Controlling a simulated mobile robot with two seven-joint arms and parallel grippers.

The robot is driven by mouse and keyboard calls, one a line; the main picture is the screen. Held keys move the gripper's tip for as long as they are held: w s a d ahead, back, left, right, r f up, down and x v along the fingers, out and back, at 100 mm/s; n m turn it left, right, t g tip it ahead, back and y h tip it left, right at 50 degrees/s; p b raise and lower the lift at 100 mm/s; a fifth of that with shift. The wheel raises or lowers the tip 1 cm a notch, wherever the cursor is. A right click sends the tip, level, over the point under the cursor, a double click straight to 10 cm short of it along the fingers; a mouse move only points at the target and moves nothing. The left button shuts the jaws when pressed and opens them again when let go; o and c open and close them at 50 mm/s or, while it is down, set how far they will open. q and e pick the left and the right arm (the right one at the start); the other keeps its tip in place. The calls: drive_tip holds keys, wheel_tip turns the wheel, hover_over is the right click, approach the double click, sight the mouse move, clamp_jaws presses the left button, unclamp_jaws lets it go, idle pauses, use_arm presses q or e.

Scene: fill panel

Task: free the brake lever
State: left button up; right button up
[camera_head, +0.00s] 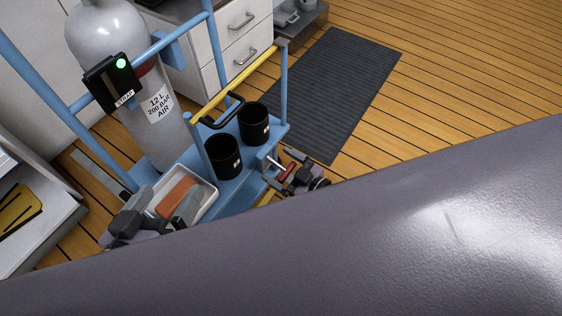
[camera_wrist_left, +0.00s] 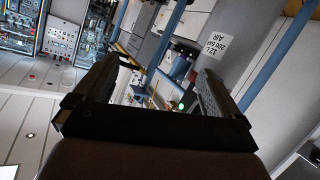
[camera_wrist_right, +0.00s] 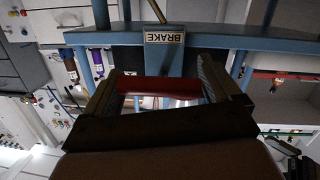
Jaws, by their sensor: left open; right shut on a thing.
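The brake lever is a red bar (camera_head: 287,172) at the near right end of the blue cart (camera_head: 238,178). In the right wrist view the red bar (camera_wrist_right: 158,86) lies across between the fingers, below a plate marked BRAKE (camera_wrist_right: 165,37). My right gripper (camera_head: 290,174) is shut on it; my own arm hides part of this area. My left gripper (camera_head: 158,212) is open and empty, in front of the white tray on the cart. Its spread fingers also show in the left wrist view (camera_wrist_left: 152,88).
A grey air cylinder (camera_head: 110,50) stands on the cart, with a strap box (camera_head: 113,84) showing a green light. A dark mat (camera_head: 335,90) lies on open floor behind.

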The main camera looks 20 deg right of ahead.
sight(273, 160)
drive_tip(key=shift+s+r+g+h+p, duration=0.15)
drive_tip(key=shift+r+g+h+p, duration=0.2)
drive_tip(key=shift+r+p, duration=0.35)
wheel_tip(273, 160, up, 2)
drive_tip(key=g+h+p, duration=0.2)
drive_tip(key=g+p, duration=0.2)
drive_tip(key=p, duration=0.4)
drive_tip(key=shift+r+h, duration=0.1)
drive_tip(key=shift+h, duration=0.15)
use_arm(q)
drive_tip(key=s+a+g+y+p, duration=0.1)
drive_tip(key=s+a+y+p, duration=0.1)
drive_tip(key=a, duration=0.5)
drive_tip(key=shift+s+r+y, duration=0.4)
drive_tip(key=shift+r+y, duration=0.05)
drive_tip(key=shift+y, duration=0.45)
use_arm(e)
drive_tip(key=shift+a+r+g+h, duration=0.2)
drive_tip(key=shift+r+g+h, duration=0.1)
drive_tip(key=shift+g+h, duration=0.65)
use_arm(q)
drive_tip(key=shift+f, duration=0.1)
use_arm(e)
drive_tip(key=shift+a+g, duration=0.1)
drive_tip(key=shift+g, duration=0.2)
drive_tip(key=o, duration=1.2)
drive_tip(key=shift+w, duration=0.2)
drive_tip(key=shift+r, duration=0.1)
